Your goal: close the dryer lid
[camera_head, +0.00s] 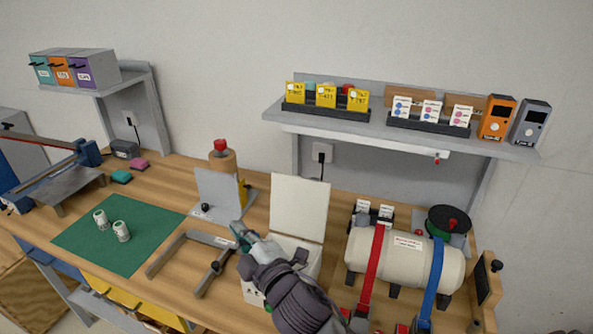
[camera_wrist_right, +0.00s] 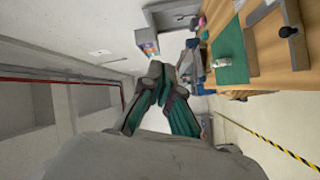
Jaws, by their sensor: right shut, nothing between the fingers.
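The dryer is a white box (camera_head: 252,291) on the wooden bench, partly hidden behind my right arm. Its white lid (camera_head: 299,207) stands open, nearly upright, at the back of the box. My right gripper (camera_head: 237,228) is shut and empty. In the head view it appears at the left of the raised lid, above the front left of the box; I cannot tell its exact height. In the right wrist view the closed fingers (camera_wrist_right: 159,75) show with nothing between them, and the dryer is out of that view. My left gripper is not in view.
A metal square frame (camera_head: 178,259) lies left of the dryer, and a grey plate stand (camera_head: 217,195) is behind it. A cream tank (camera_head: 400,258) with red and blue straps stands to the right. A shelf (camera_head: 400,131) overhangs the back. A green mat (camera_head: 120,234) holds two small rolls.

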